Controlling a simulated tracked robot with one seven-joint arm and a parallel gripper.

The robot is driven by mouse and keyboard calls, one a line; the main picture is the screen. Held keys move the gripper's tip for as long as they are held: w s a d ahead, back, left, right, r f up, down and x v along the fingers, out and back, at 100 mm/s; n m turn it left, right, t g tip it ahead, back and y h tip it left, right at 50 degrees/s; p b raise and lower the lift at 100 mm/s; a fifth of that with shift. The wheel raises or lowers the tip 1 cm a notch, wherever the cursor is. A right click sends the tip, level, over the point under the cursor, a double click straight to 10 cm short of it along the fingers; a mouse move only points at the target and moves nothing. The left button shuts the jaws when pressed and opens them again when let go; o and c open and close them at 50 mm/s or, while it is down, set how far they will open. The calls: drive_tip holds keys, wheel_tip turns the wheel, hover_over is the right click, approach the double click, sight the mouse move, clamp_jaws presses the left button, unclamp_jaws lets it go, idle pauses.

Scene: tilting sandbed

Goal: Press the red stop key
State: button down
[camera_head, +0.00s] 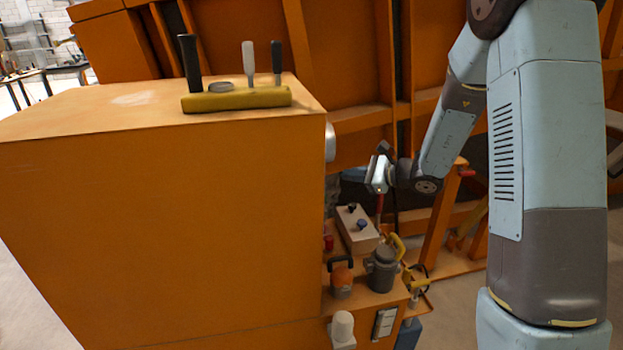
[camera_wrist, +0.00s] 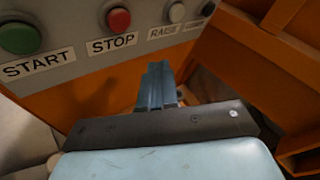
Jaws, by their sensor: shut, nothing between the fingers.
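The red stop key (camera_wrist: 118,20) is a round red button on a grey panel (camera_wrist: 142,17), above a white label reading STOP, in the upper part of the wrist view. My gripper (camera_wrist: 160,72) is shut and empty. In that picture its fingertips appear below and right of the key, with a visible gap to it. In the head view my gripper (camera_head: 379,172) is beside the right side of the large orange cabinet (camera_head: 170,220). I cannot make out the stop key in the head view.
A green START button (camera_wrist: 19,38) is left of the stop key, and a pale RAISE button (camera_wrist: 176,12) is right of it. A dark button (camera_wrist: 208,8) sits farther right. Below my gripper in the head view is a box with knobs (camera_head: 357,232). Orange beams stand behind.

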drive_tip(key=shift+s+a, duration=0.25)
drive_tip(key=shift+a, duration=0.65)
drive_tip(key=shift+s+a, duration=0.3)
drive_tip(key=shift+a, duration=0.6)
drive_tip(key=shift+s+a, duration=0.25)
drive_tip(key=shift+a, duration=0.65)
drive_tip(key=shift+a, duration=0.15)
drive_tip(key=shift+a+r, duration=0.1)
drive_tip(key=shift+a, duration=0.2)
drive_tip(key=shift+s+a, duration=0.15)
drive_tip(key=shift+a, duration=0.3)
idle(0.8)
idle(0.4)
drive_tip(key=shift+w+d, duration=0.3)
drive_tip(key=shift+d, duration=0.6)
drive_tip(key=shift+w+d, duration=0.2)
drive_tip(key=shift+d, duration=0.6)
drive_tip(key=shift+w+d, duration=0.25)
drive_tip(key=shift+d, duration=0.55)
drive_tip(key=shift+w+d, duration=0.2)
drive_tip(key=shift+d, duration=0.6)
